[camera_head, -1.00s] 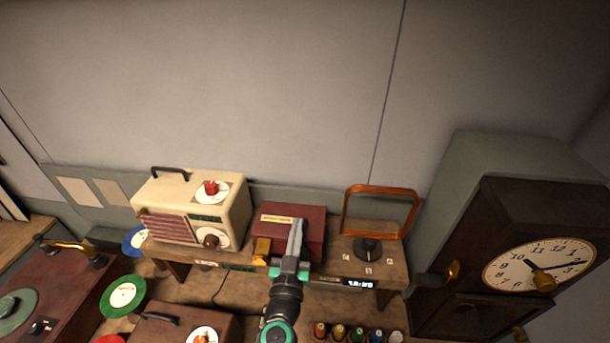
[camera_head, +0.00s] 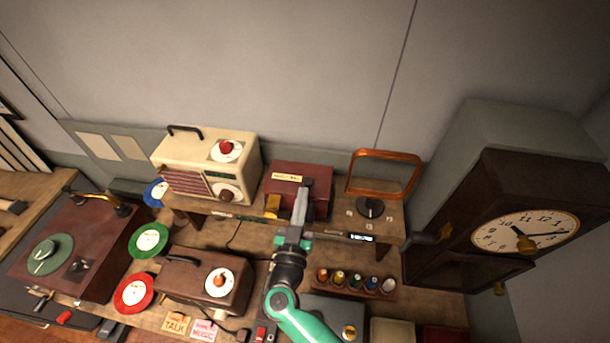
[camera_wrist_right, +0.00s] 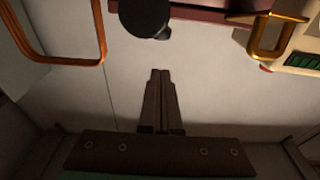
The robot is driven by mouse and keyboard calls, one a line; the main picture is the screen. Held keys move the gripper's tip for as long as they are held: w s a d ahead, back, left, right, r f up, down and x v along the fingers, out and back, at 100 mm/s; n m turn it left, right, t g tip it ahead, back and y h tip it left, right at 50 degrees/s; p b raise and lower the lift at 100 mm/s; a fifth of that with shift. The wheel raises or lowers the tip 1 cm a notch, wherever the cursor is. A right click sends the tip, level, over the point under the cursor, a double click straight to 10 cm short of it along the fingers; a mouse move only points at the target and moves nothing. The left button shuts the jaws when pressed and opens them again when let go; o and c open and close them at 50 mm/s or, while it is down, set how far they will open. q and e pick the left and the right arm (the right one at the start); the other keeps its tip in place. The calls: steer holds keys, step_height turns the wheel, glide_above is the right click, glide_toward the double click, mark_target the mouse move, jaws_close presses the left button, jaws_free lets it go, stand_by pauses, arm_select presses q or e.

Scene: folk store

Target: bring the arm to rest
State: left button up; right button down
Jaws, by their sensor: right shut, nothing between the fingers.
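My right gripper (camera_head: 302,203) is in the middle of the head view, in front of the dark red box (camera_head: 285,190) on the raised shelf. Its fingers are closed together with nothing between them. In the right wrist view the closed fingers (camera_wrist_right: 160,85) point at the plain grey wall. A black knob (camera_wrist_right: 146,16) and a brass loop (camera_wrist_right: 275,36) show at the top of that view, apart from the fingers. My left gripper is not in view.
A cream radio (camera_head: 205,165) and an orange-brown frame (camera_head: 384,172) stand on the shelf. A tall clock (camera_head: 510,225) stands at right. A rack of several small bottles (camera_head: 356,284), a brown box (camera_head: 190,275) and a record player (camera_head: 80,245) crowd the bench below.

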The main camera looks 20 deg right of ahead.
steer(key=v, duration=0.2)
steer(key=f+v, duration=0.1)
steer(key=v, duration=0.2)
